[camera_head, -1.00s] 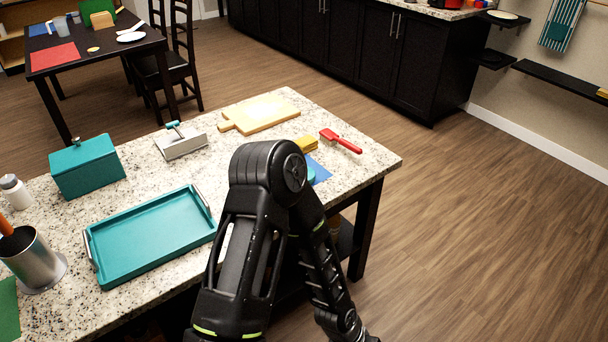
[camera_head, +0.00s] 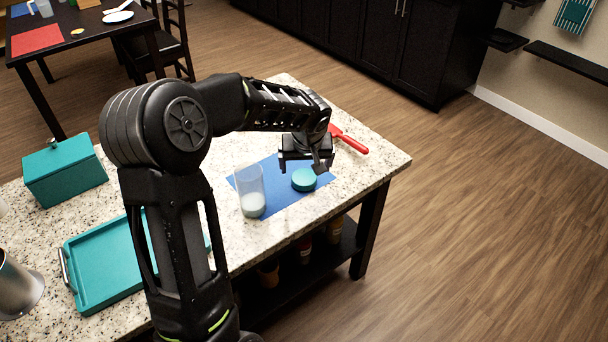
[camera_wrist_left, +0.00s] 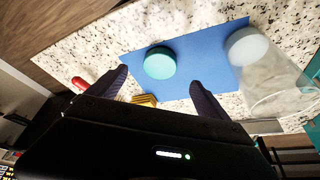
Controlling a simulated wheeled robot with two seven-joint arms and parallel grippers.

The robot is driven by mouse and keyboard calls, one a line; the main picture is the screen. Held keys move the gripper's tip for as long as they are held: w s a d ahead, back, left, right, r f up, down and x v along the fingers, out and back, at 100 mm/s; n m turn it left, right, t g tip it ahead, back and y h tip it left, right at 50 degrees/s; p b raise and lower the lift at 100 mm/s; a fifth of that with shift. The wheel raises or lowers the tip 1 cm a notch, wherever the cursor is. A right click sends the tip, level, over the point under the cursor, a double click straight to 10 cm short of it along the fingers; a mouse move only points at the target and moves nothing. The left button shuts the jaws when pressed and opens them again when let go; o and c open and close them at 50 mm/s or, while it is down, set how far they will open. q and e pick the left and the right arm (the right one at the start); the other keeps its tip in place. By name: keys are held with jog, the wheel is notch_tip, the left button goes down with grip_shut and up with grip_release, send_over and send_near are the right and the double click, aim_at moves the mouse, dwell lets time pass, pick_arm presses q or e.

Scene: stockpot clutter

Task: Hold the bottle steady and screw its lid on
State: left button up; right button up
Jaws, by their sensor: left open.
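The clear bottle (camera_head: 250,184), with a whitish base, stands on the counter at the left edge of the blue mat (camera_head: 275,202). In the left wrist view the bottle (camera_wrist_left: 272,82) is at the right. The teal round lid (camera_head: 304,180) lies apart from it on the right part of the mat. My left gripper (camera_head: 318,166) hangs just above and behind the lid, open and empty. In the left wrist view the lid (camera_wrist_left: 160,63) shows ahead of the gap between the open fingers (camera_wrist_left: 160,86). My right gripper is out of view.
A red-handled brush (camera_head: 350,140) lies behind the gripper. A teal tray (camera_head: 100,290), a teal box (camera_head: 64,178) and a metal pot (camera_head: 18,290) stand at the left. The counter's right end is clear.

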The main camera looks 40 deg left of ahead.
aim_at(304, 178)
pick_arm(q)
jog(key=shift+x, duration=1.55)
jog(key=shift+p+x, duration=0.75)
jog(key=shift+x, duration=1.9)
jog(key=shift+a+r, duration=0.1)
jog(key=shift+c, duration=0.4)
jog(key=c, duration=1.3)
